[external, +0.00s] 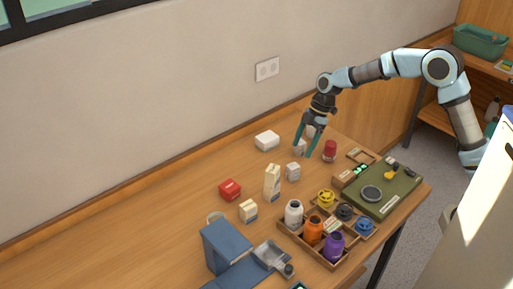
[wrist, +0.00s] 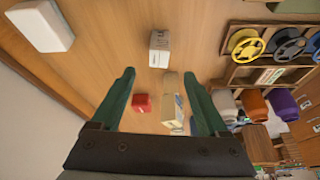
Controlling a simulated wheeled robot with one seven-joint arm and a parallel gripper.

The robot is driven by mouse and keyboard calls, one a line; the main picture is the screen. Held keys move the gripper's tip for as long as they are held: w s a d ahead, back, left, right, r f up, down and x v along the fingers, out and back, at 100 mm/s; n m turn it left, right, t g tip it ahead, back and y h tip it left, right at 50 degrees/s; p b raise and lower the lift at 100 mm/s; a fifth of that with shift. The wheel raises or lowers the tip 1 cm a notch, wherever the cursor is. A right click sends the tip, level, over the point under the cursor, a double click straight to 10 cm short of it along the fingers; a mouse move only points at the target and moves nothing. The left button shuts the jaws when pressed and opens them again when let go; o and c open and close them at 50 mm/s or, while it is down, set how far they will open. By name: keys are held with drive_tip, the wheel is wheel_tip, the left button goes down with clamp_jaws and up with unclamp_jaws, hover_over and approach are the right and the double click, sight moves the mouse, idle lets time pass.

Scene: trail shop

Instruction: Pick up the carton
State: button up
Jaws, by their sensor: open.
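A tall white-and-yellow carton (external: 272,183) stands upright on the table in the external view. A shorter cream carton (external: 248,210) with a blue patch stands left of and nearer than it. My gripper (external: 303,150) is open and points down over the table, right of and beyond the tall carton, apart from it. In the wrist view, my gripper (wrist: 161,73) has nothing held between its fingers. A white carton shape with blue print (wrist: 172,112) shows between them, lower in the picture; I cannot tell which carton it is.
A white box (external: 267,140), red box (external: 230,189) and red jar (external: 330,150) are around. A wooden tray (external: 326,263) holds jars and spools at the right.

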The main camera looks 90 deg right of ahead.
sight(294, 165)
drive_tip(key=p+x, duration=0.3)
drive_tip(key=x, duration=0.6)
drive_tip(key=shift+w+f, duration=0.1)
drive_tip(key=shift+f, duration=0.2)
clamp_jaws()
idle(0.3)
